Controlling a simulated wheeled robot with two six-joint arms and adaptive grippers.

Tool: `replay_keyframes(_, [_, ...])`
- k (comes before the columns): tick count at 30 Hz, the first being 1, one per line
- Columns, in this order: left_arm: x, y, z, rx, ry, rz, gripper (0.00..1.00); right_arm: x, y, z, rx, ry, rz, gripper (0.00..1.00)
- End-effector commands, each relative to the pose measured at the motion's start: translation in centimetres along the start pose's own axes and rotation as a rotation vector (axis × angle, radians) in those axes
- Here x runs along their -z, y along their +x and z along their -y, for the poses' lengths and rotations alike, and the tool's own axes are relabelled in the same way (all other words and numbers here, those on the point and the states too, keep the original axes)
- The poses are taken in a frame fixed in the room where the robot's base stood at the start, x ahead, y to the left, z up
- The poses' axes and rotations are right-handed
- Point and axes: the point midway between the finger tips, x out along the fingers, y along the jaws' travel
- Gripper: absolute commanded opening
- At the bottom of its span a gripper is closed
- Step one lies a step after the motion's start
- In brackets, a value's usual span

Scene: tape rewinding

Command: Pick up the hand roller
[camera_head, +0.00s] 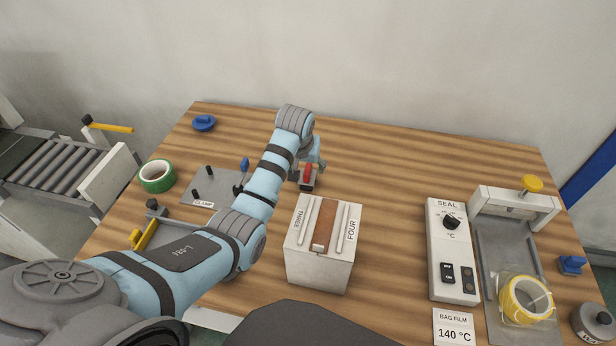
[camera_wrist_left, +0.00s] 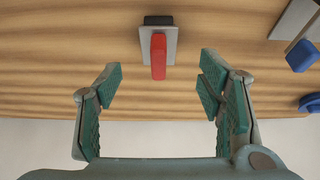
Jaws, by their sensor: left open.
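The hand roller, as it appears, has a red handle, a grey plate and a dark end. It lies on the wooden table near the middle in the head view (camera_head: 308,177). In the left wrist view the hand roller (camera_wrist_left: 158,56) is just beyond the fingertips, centred between them, its red handle pointing toward me. My left gripper (camera_wrist_left: 160,85) is open and empty, its green-padded fingers spread wide and not touching the roller. In the head view my left forearm partly covers the gripper (camera_head: 312,160). My right gripper is not in view.
A white box (camera_head: 320,275) marked THREE and FOUR stands in front of the roller. A grey clamp plate (camera_head: 212,183) lies left of my arm, with a green tape roll (camera_head: 157,176) beyond. The SEAL unit (camera_head: 452,275) and yellow tape roll (camera_head: 526,299) are at right. The back right is clear.

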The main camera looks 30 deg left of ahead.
Motion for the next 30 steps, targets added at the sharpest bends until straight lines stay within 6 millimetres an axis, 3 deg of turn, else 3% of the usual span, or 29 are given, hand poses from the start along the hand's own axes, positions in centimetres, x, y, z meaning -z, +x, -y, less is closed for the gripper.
replay_keyframes(1, [-0.1,1.4,0.0,0.0,0.0,0.001,0.62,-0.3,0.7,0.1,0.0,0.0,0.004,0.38])
replay_keyframes(7, [-0.3,4.1,0.0,0.0,-0.001,0.001,0.62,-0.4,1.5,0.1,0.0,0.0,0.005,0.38])
replay_keyframes(12, [-0.6,7.4,0.1,0.001,-0.002,0.0,0.62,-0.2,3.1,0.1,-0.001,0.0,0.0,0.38])
replay_keyframes(20, [-0.5,7.8,0.1,0.001,-0.002,-0.002,0.62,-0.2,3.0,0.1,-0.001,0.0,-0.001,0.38])
replay_keyframes(30, [-0.5,7.8,0.1,0.001,-0.002,-0.001,0.07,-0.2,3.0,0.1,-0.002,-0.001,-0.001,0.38])
